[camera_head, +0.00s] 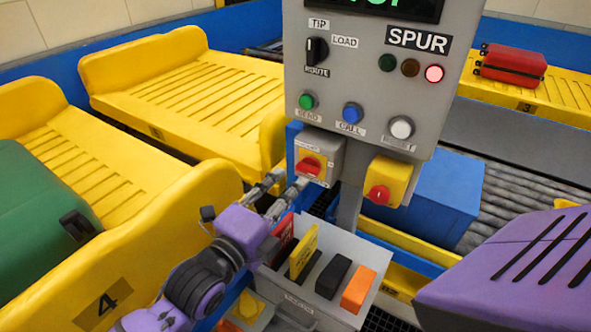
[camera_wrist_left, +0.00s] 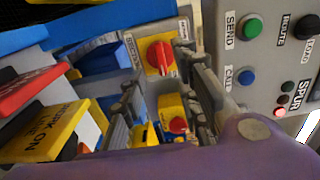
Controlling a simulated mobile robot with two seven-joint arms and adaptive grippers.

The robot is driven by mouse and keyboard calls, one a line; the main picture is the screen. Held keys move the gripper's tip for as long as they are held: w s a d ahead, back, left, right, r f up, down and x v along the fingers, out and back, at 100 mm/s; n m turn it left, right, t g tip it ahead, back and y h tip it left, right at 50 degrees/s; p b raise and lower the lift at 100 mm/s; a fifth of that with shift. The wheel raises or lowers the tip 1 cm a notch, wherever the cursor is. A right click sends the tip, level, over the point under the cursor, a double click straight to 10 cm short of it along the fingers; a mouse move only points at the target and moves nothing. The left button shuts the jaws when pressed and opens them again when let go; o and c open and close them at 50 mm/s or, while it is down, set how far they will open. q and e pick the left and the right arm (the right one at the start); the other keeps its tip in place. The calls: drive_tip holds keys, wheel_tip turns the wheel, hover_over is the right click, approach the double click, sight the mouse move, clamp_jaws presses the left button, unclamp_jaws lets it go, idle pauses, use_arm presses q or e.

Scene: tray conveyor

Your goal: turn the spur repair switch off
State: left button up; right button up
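The repair switch is a red rotary handle (camera_head: 309,164) on a yellow plate, on a grey box below the left side of the control panel. Its handle lies roughly sideways in the head view. It also shows in the left wrist view (camera_wrist_left: 161,56), between and beyond the fingers. My left gripper (camera_head: 291,180) is open and empty, its fingertips just below and in front of the handle. Whether a fingertip touches it I cannot tell. My right gripper is out of view; a purple part of mine shows at the lower right of the head view.
A red button on a yellow box (camera_head: 390,180) sits right of the switch. The grey SPUR panel (camera_head: 350,85) has a lit red lamp (camera_head: 434,74). Below is an open grey holder (camera_head: 335,308) with several coloured tags. Yellow trays (camera_head: 180,90) stand left; a blue box (camera_head: 440,200) sits behind.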

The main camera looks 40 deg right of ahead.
sight(305, 172)
use_arm(q)
drive_tip(key=x, duration=0.3)
drive_tip(key=shift+s+d+r, duration=0.1)
drive_tip(key=shift+s+r, duration=0.1)
drive_tip(key=shift+s, duration=0.05)
drive_tip(key=shift+x, duration=1.1)
drive_tip(key=shift+w+d+f, duration=0.15)
drive_tip(key=shift+w+d, duration=0.1)
clamp_jaws()
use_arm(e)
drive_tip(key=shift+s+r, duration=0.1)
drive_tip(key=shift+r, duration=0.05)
